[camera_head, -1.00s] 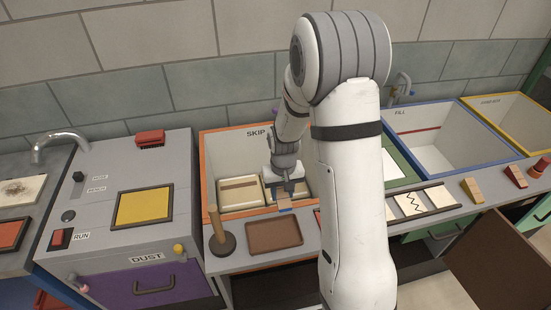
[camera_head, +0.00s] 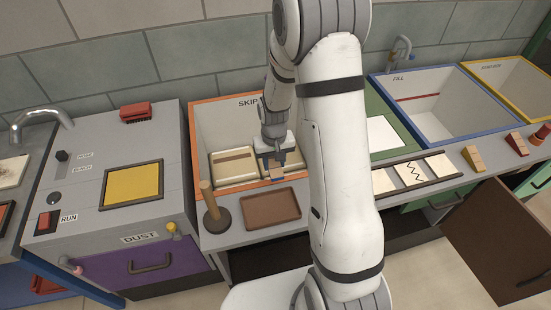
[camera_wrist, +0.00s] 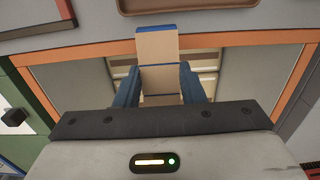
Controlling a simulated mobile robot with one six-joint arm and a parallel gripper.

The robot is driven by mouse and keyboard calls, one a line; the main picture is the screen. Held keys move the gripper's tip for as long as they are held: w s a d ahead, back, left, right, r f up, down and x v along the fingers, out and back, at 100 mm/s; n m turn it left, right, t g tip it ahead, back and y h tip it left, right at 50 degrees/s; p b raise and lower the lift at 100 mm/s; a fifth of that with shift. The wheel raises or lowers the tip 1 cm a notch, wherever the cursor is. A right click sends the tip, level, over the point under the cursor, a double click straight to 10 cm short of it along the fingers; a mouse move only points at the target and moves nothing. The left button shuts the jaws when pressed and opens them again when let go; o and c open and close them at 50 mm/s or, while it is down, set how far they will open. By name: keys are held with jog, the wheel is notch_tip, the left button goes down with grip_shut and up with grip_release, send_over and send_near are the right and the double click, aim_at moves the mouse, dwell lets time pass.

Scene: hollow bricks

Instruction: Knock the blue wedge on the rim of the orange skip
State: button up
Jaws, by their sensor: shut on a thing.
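The blue wedge shows tan faces with blue edges in the wrist view (camera_wrist: 157,45). It is small in the head view (camera_head: 279,175). My gripper (camera_head: 274,163) is shut on it; in the wrist view my gripper (camera_wrist: 158,80) has a blue finger on each side of the wedge. The orange skip (camera_head: 192,135) is an open box with an orange rim. The wedge is at the skip's front rim, and in the wrist view it overlaps the orange rim strip (camera_wrist: 240,39). I cannot tell whether wedge and rim touch.
Pale blocks (camera_head: 233,165) lie inside the skip. A wooden-handled plunger (camera_head: 214,212) and a brown tray (camera_head: 271,208) stand on the ledge in front. Wedges (camera_head: 473,158) sit on the ledge at the right. A blue-rimmed basin (camera_head: 430,105) stands beyond my arm.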

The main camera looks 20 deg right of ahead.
aim_at(274, 171)
notch_tip(274, 171, down, 6)
jog(key=b, duration=0.5)
jog(key=shift+r+p, duration=2.05)
jog(key=shift+r, duration=1)
jog(key=shift+c, duration=0.4)
jog(key=shift+f, duration=0.1)
notch_tip(274, 171, down, 6)
jog(key=b, duration=0.5)
jog(key=shift+r+p, duration=0.35)
jog(key=shift+r, duration=0.1)
jog(key=shift+c, duration=0.6)
notch_tip(274, 171, up, 5)
jog(key=p, duration=0.3)
jog(key=shift+r, duration=0.1)
